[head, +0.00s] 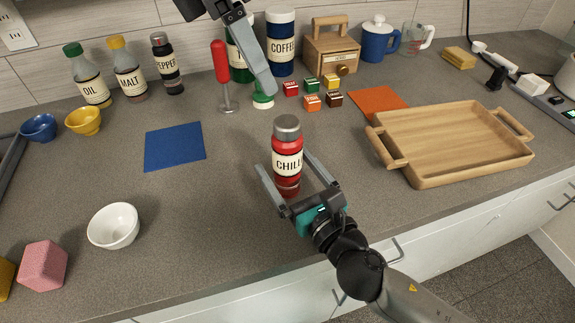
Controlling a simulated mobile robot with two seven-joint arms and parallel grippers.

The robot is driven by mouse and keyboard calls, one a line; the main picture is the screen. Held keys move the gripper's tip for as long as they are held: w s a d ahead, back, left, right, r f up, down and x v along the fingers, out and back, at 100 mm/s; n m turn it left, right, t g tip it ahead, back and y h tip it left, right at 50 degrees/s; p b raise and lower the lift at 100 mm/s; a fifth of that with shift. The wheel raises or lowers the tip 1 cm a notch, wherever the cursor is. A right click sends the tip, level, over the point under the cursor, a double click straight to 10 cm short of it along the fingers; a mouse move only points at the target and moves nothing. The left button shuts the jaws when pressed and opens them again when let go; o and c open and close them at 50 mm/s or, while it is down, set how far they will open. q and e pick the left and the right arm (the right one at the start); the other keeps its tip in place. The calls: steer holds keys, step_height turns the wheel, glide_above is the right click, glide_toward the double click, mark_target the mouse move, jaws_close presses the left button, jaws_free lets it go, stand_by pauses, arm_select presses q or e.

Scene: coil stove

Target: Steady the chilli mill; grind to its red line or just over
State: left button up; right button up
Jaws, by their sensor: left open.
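The chilli mill (287,150) stands upright on the grey counter, red with a grey cap and a cream label partly reading "CHILLI". A darker red band shows near its base. I cannot make out a red line on it. My right gripper (282,162) reaches in from the front, its two fingers spread on either side of the mill's lower part, with a gap visible on the right side.
A red-handled tool (221,65), a coffee canister (281,45) and several small coloured cubes (312,103) stand at the back. A wooden tray (460,135) is right, a blue mat (174,147) and white bowl (113,226) left. The counter between the mill and mat is clear.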

steer(key=c, duration=1.5)
stand_by(0.9)
